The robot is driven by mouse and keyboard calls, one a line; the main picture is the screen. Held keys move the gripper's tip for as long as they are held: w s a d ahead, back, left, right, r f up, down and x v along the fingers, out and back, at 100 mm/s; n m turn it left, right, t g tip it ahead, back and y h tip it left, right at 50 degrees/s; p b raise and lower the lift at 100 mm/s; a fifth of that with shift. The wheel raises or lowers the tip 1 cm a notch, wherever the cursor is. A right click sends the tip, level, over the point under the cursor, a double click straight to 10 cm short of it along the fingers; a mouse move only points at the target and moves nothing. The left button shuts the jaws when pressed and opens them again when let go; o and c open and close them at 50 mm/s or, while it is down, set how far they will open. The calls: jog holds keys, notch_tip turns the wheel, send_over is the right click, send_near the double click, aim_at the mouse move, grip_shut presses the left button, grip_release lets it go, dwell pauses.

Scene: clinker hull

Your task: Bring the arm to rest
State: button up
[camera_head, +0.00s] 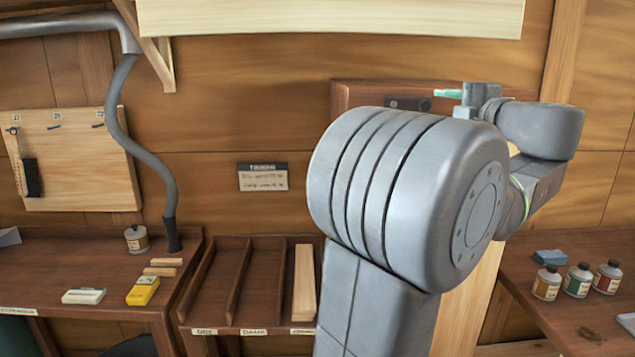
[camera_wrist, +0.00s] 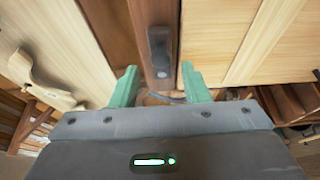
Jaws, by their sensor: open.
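My arm, large and grey, fills the middle and right of the head view. My gripper (camera_head: 447,93) shows small at its far end, with a green fingertip pointing left in front of a reddish-brown board (camera_head: 365,95) on the wall. In the wrist view my gripper (camera_wrist: 158,80) has its two green fingers apart, with nothing held between them. Beyond the fingers is a dark brown strip with a black fitting (camera_wrist: 160,50). I cannot tell how far off it is. Part of the gripper is hidden by the wrist in the head view.
A left bench (camera_head: 60,260) carries a bottle (camera_head: 137,239) and small boxes (camera_head: 143,291). A slotted rack (camera_head: 222,285) stands mid-left, with a pale plank (camera_head: 304,283). A right bench (camera_head: 530,275) holds several bottles (camera_head: 578,280). A grey hose (camera_head: 140,145) hangs at left. A pale beam (camera_head: 330,17) spans above.

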aim_at(427, 110)
jog(key=b+v, duration=0.1)
jog(key=v, duration=0.7)
jog(key=x, duration=0.4)
jog(key=p+x, duration=0.1)
jog(key=x, duration=0.4)
jog(key=p+x, duration=0.1)
jog(key=x, duration=0.4)
jog(key=shift+f, duration=0.35)
jog(key=shift+s+m+t, duration=0.15)
jog(key=shift+m+t, duration=0.15)
jog(key=shift+m, duration=0.4)
jog(key=shift+f, duration=0.1)
